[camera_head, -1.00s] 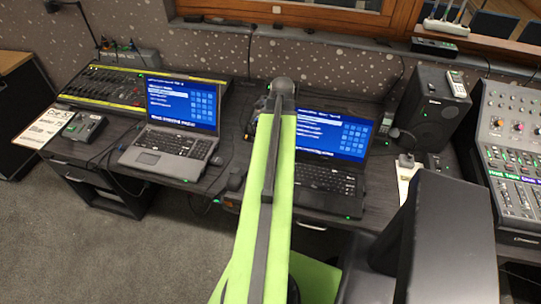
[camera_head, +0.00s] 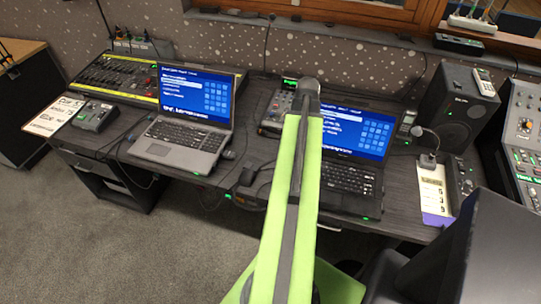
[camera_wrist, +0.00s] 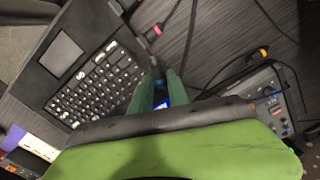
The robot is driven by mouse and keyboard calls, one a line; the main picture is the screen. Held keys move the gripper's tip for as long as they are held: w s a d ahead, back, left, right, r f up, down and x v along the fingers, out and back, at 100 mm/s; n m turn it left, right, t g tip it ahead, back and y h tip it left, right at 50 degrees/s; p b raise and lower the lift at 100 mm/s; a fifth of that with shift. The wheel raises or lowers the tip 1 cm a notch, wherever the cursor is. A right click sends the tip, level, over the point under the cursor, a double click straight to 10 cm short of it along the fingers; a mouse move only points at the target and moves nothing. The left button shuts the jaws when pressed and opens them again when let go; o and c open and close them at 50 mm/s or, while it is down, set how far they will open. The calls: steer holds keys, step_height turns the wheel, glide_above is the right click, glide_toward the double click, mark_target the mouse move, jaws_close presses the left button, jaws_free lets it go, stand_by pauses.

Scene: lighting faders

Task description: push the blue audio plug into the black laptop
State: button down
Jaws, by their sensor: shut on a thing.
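The black laptop (camera_head: 345,178) stands open on the desk with a blue menu on its screen, partly hidden behind my green arm. In the wrist view its keyboard half (camera_wrist: 88,78) fills the left side. My gripper (camera_wrist: 160,78) is beside the laptop's side edge, close to the keys, with its two green fingers nearly together. It is shut on the blue audio plug (camera_wrist: 159,83), of which only a little dark blue shows between the fingers. I cannot tell whether the plug touches the laptop. My gripper is hidden behind my arm in the head view.
A grey laptop (camera_head: 184,140) stands to the left. A small mixer (camera_head: 278,108) sits between the laptops. Cables cross the desk by my gripper, one with a pink-banded plug (camera_wrist: 154,31) and one with an orange-banded plug (camera_wrist: 263,52). A black speaker (camera_head: 453,108) stands at right.

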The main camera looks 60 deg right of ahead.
mark_target(272, 154)
steer(key=w+f+n+b, duration=0.1)
steer(key=w+n, duration=0.1)
steer(key=n, duration=0.2)
steer(key=w+f+n+b, duration=0.1)
steer(key=w+f+n, duration=0.1)
steer(key=n, duration=0.2)
steer(key=w+f+n+b, duration=0.2)
steer(key=n, duration=0.1)
steer(key=shift+a+f+n, duration=0.2)
steer(key=shift+a+n, duration=0.15)
steer(key=shift+n, duration=0.05)
steer(key=w+f+n+b, duration=0.1)
steer(key=n, duration=0.2)
steer(key=w+n+b, duration=0.1)
steer(key=n, duration=0.1)
steer(key=w+a+f+n, duration=0.1)
steer(key=w+n, duration=0.1)
steer(key=n, duration=0.1)
steer(key=shift+f+n+b, duration=0.3)
steer(key=shift+b, duration=0.1)
steer(key=n, duration=0.1)
steer(key=w+n, duration=0.1)
steer(key=shift+a+f+n, duration=0.15)
steer(key=shift+f+n, duration=0.05)
steer(key=shift+n, duration=0.1)
steer(key=shift+s, duration=0.1)
